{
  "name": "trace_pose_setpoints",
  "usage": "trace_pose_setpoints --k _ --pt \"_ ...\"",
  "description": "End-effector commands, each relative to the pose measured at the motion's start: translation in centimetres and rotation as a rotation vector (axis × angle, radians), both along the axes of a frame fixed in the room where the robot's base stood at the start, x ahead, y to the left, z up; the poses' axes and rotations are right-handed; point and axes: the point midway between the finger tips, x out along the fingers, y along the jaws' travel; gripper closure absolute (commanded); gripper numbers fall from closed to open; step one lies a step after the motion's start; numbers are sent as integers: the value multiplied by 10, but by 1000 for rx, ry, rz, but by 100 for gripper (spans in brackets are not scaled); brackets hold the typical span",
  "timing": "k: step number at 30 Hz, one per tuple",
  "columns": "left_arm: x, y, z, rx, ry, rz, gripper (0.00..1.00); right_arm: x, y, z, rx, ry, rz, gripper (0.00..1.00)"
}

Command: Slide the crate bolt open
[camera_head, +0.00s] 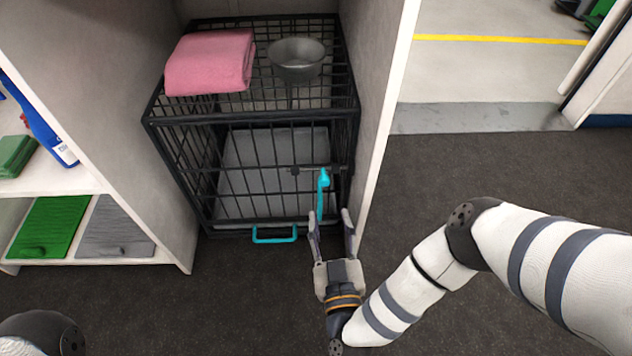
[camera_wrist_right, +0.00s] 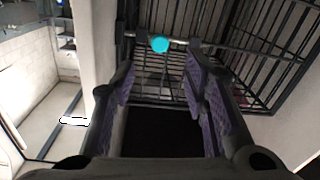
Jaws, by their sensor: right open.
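A black wire crate (camera_head: 258,170) stands in an alcove between white panels, and its bars also show in the right wrist view (camera_wrist_right: 262,50). The crate bolt has a cyan knob (camera_head: 323,179) on the right part of the crate's front. In the right wrist view the knob (camera_wrist_right: 160,45) appears beyond and between the fingers. My right gripper (camera_head: 331,216) is open and empty, its fingers pointing toward the crate just below and in front of the knob. I cannot tell whether it touches anything. A dark joint at the lower left may be my left arm; no left gripper shows.
A folded pink towel (camera_head: 210,62) and a grey metal bowl (camera_head: 297,60) rest on top of the crate. A cyan handle (camera_head: 275,236) sits low at the crate's front. A white side panel (camera_head: 385,100) stands close to the right. The dark floor (camera_head: 230,300) in front is clear.

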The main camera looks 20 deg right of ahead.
Motion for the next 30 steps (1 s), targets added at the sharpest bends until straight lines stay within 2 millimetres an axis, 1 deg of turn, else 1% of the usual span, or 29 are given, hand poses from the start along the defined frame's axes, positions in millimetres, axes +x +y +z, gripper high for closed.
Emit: trace_pose_setpoints --k 9,12,15,17,24,25,26,27,29,30 --pt "-10 1 -19 -3 52 -6 70 75 -18 -5 1 3 -1 59" --pt "-13 1 -23 -4 65 -8 70 93 -22 -4 1 3 1 59" --pt "-14 2 -25 -3 73 -9 70 105 -24 -2 1 3 2 59" --pt "-15 2 -25 -4 75 -9 70 108 -25 -1 1 2 2 59" --pt "-15 2 -24 -4 75 -9 70 110 -25 1 2 2 3 59" --pt "-15 2 -24 -4 75 -9 70 110 -25 1 2 2 3 61" --pt "-15 2 -24 -4 75 -9 70 110 -25 1 2 2 3 68" --pt "-15 2 -24 -4 75 -9 70 110 -25 1 2 2 3 77" --pt "-15 2 -25 -4 75 -9 70 110 -25 0 2 2 3 91" --pt "-15 2 -25 -4 74 -9 70 110 -25 0 2 2 3 100"
